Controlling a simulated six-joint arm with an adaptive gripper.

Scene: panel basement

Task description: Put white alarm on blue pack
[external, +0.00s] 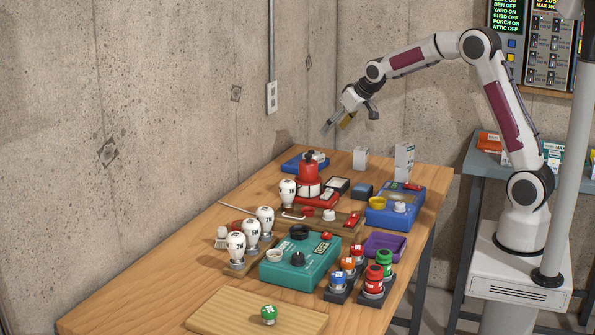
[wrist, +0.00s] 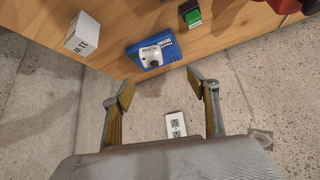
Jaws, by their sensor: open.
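The blue pack (external: 299,163) lies flat at the far end of the wooden table, near the wall; it also shows in the wrist view (wrist: 133,52). A small white piece with dark marks, which looks like the white alarm (wrist: 151,61), rests on top of the blue pack. In the external view the alarm (external: 319,156) is small and partly behind the red pot's top. My gripper (external: 335,126) is open and empty, raised above the far end of the table. In the wrist view its spread fingers (wrist: 163,90) are apart from both pack and alarm.
A white box (external: 360,158) stands near the pack, and a red pot (external: 308,177) is in front of it. A wall outlet (external: 272,97) is close by. Bulbs, a teal device (external: 300,262) and a blue tray (external: 395,213) crowd the table. The air around my gripper is clear.

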